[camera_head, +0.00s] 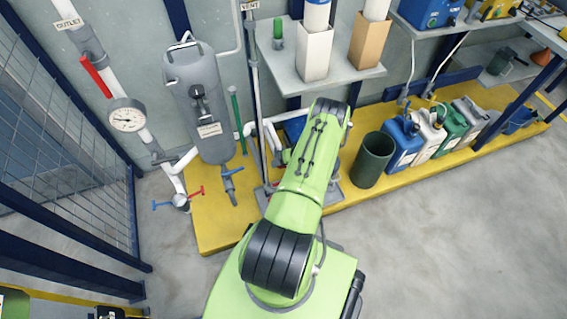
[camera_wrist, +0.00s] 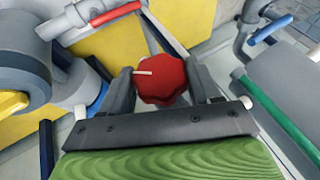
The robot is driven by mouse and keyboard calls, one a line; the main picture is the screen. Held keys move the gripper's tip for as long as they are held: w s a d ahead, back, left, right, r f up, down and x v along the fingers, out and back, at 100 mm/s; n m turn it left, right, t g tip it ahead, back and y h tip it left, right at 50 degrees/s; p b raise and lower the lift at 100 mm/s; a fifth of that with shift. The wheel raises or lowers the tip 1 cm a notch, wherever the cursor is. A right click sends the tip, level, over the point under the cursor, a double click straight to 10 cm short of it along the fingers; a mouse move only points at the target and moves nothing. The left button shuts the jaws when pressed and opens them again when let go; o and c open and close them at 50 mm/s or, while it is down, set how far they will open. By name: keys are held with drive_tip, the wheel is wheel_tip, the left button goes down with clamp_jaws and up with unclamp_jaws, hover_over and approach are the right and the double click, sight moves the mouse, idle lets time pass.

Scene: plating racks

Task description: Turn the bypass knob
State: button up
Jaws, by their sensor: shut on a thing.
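The knob (camera_wrist: 160,82) is red with a lobed rim and a pale pointer mark that points left in the wrist view. I take it to be the bypass knob, but no label on it can be read. My gripper (camera_wrist: 158,85) is shut on it, with one dark finger on each side. In the head view my green arm reaches over the yellow platform and hides the knob and the gripper.
A grey tank (camera_head: 203,100) and a pressure gauge (camera_head: 127,115) stand to the left. A blue-handled valve (camera_head: 231,172) is close by. A dark green bin (camera_head: 373,160) and several canisters stand to the right. A shelf (camera_head: 345,68) hangs behind my arm.

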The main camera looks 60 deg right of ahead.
drive_tip(key=shift+f+t+y, duration=0.1)
drive_tip(key=shift+t+y, duration=0.3)
idle(0.3)
drive_tip(key=o, duration=1)
drive_tip(key=p+v, duration=0.5)
drive_tip(key=v, duration=1)
drive_tip(key=shift+s+r, duration=0.25)
drive_tip(key=shift+r, duration=0.05)
